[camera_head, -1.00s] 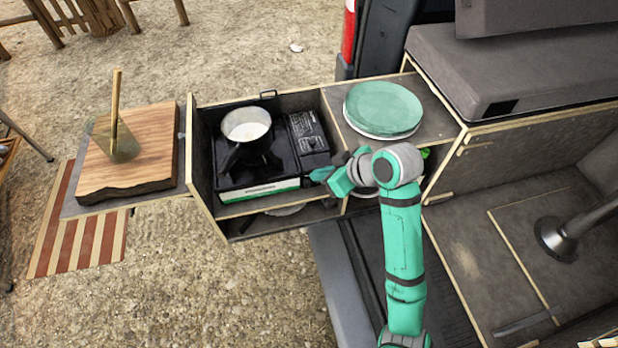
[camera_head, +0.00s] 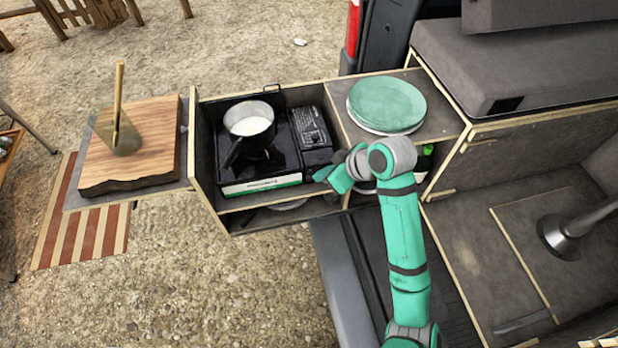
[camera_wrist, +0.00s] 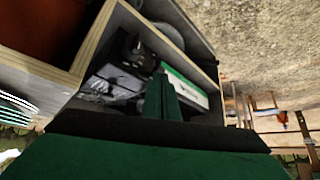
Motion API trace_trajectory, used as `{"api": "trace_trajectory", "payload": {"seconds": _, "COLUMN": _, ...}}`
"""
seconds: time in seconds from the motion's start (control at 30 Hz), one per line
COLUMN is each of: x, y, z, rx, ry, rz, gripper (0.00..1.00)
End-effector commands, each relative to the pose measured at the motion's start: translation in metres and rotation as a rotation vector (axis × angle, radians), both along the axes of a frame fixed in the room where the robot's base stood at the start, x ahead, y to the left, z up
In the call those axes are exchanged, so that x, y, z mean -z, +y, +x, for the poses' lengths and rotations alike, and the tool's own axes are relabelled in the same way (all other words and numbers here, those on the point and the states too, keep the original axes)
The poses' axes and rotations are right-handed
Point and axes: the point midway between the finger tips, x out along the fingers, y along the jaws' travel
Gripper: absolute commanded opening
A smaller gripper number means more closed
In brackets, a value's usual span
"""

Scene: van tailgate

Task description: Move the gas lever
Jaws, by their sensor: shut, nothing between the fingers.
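A black portable gas stove (camera_head: 225,172) with a green and white front edge sits in an open wooden compartment. It also shows in the wrist view (camera_wrist: 190,85). A pot (camera_head: 249,118) of pale contents stands on it. My gripper (camera_head: 322,174) is at the stove's front right corner, shut and empty. In the wrist view the shut fingers (camera_wrist: 163,82) point toward the stove's front. I cannot pick out the gas lever in any view, nor tell whether the fingers touch the stove.
Stacked plates (camera_head: 388,103) stand on the compartment top to the right. A cutting board (camera_head: 135,165) with a utensil in a glass (camera_head: 122,138) lies to the left. Wooden walls (camera_head: 208,195) frame the stove. Gravel ground in front is open.

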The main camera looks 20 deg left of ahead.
Motion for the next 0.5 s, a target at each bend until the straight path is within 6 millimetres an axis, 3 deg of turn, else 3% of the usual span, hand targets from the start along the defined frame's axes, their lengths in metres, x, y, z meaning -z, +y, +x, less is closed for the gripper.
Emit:
{"api": "trace_trajectory", "payload": {"seconds": 0.2, "x": 0.019, "y": 0.013, "z": 0.004, "rx": 0.0, "ry": 0.001, "rz": 0.0, "gripper": 0.0}}
{"api": "trace_trajectory", "payload": {"seconds": 0.5, "x": 0.028, "y": 0.021, "z": 0.006, "rx": -0.003, "ry": 0.0, "rz": 0.0, "gripper": 0.0}}
